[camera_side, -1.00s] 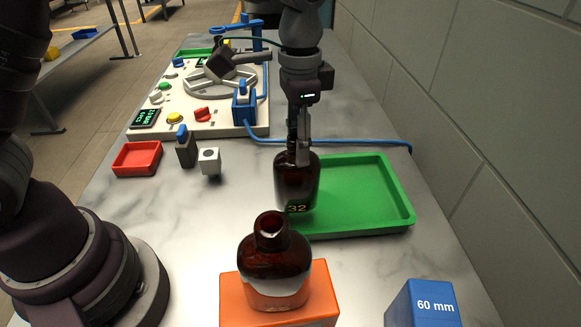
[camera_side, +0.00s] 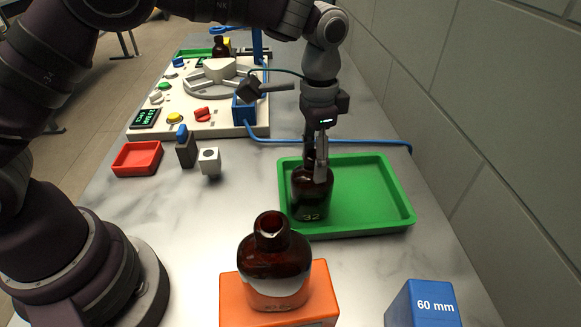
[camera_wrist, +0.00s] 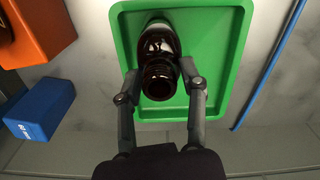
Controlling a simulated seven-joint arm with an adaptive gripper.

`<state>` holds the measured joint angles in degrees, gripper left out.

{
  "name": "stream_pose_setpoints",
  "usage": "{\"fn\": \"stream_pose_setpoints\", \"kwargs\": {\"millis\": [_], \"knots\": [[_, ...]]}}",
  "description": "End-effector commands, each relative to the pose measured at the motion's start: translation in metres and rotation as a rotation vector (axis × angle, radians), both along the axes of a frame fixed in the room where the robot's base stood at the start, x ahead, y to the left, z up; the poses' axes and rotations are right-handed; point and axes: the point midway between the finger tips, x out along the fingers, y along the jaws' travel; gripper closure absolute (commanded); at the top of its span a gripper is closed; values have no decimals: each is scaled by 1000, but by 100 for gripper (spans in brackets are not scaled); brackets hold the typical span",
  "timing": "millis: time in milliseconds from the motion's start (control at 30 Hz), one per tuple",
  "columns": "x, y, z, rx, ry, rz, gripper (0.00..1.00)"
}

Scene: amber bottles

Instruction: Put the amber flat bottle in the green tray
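My gripper (camera_side: 316,164) is shut on a dark amber bottle (camera_side: 313,196) marked 32, with a finger on each side near its neck. The bottle is upright inside the outline of the green tray (camera_side: 372,190), towards its left side. I cannot tell whether its base touches the tray floor. The wrist view shows the bottle (camera_wrist: 159,45) between my fingers (camera_wrist: 160,76), over the green tray (camera_wrist: 222,60). Another amber bottle (camera_side: 274,262), broad-shouldered with a pale band, stands on an orange block (camera_side: 240,310). The frames do not clearly show which one is the flat bottle.
A blue 60 mm block (camera_side: 423,305) is at the front right. A red tray (camera_side: 137,158) and small fixtures (camera_side: 209,160) are to the left. A control panel (camera_side: 190,115), with another dark bottle (camera_side: 220,47) beyond it, is behind. The tray's right half is clear.

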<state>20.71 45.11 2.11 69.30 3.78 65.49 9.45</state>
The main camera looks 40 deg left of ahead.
Motion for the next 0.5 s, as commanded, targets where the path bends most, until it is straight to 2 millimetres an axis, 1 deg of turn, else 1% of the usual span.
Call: {"fn": "stream_pose_setpoints", "kwargs": {"millis": [33, 67, 367, 467, 500], "knots": [[0, 0, 0, 0, 0, 0, 49], [0, 0, 0, 0, 0, 0, 45], [0, 0, 1, -1, -1, 0, 45], [1, 0, 11, -2, -5, 0, 45], [1, 0, 18, -2, -6, 0, 45]]}}
